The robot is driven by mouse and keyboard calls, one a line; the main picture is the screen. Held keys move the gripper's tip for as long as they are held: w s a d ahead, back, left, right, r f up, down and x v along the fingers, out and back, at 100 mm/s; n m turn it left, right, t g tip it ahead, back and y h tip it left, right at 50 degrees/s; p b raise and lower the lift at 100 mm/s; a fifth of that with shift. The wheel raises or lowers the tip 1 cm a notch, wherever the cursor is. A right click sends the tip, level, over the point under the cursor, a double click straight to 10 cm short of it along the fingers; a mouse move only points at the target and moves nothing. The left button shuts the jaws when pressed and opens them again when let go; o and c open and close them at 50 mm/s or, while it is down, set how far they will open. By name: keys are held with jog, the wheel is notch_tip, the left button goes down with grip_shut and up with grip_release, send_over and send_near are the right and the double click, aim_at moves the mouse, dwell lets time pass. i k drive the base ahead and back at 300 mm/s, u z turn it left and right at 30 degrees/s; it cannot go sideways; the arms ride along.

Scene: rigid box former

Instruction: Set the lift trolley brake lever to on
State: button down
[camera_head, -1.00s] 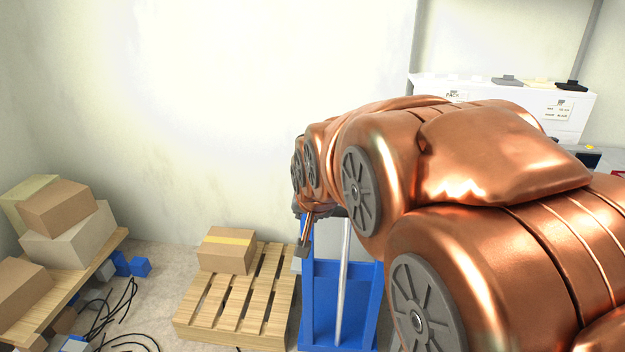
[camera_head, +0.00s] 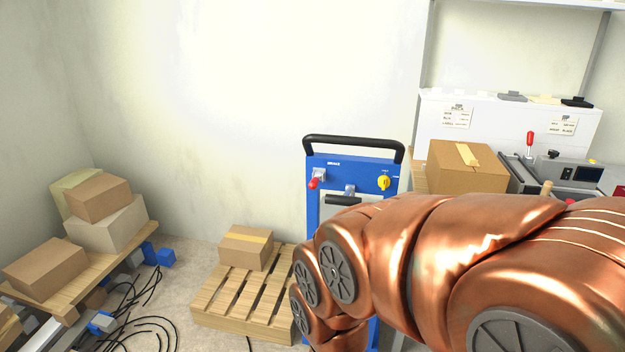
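The blue lift trolley (camera_head: 316,180) stands upright at the centre, with a black push handle (camera_head: 353,140) across its top. On the left of its panel is a lever with a red tip (camera_head: 313,184) on a pale mount; the tip points down and to the left. A yellow knob (camera_head: 383,183) is on the panel's right. My copper arm covers the trolley's lower part. My gripper is not in view.
A pallet (camera_head: 243,305) with a carton (camera_head: 246,248) lies left of the trolley. To the right are a large carton (camera_head: 467,168) and a grey machine (camera_head: 565,172) with a red-handled lever. Stacked boxes and loose black cables (camera_head: 145,320) lie far left. Bare wall is behind.

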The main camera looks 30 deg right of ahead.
aim_at(314, 184)
jog(key=u, duration=1.8)
jog(key=i, duration=1)
jog(key=z, duration=1.95)
